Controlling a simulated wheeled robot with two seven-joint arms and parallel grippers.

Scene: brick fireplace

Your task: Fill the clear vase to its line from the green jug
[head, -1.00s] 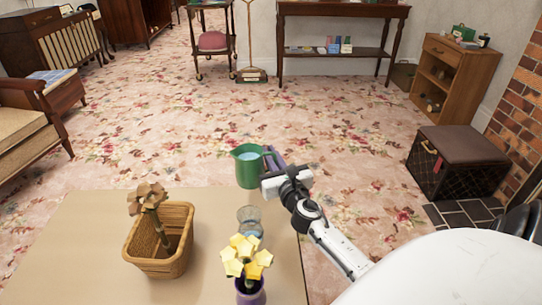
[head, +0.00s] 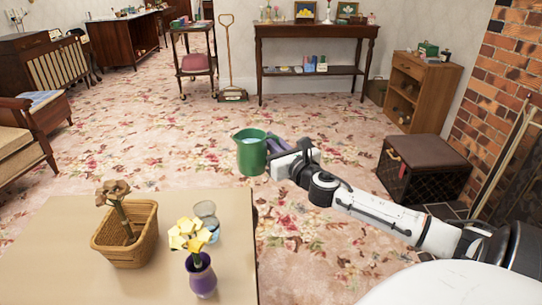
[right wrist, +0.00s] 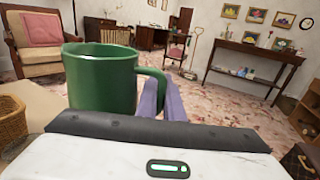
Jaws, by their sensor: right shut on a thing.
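The green jug (head: 251,153) is upright in the air beyond the table's right edge, with pale liquid inside. My right gripper (head: 275,146) is shut on its handle. In the right wrist view the jug (right wrist: 100,80) stands left of the purple fingers (right wrist: 160,98), its handle between them. The clear vase (head: 206,212) stands on the table (head: 60,225), left of and below the jug, with some bluish liquid low inside. Its line cannot be made out. The yellow flower partly covers it. My left gripper is not in view.
A wicker basket (head: 127,240) with a brown flower stands left of the vase. A purple vase (head: 202,279) with yellow flowers stands just in front of it. The table's right part has little bare room.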

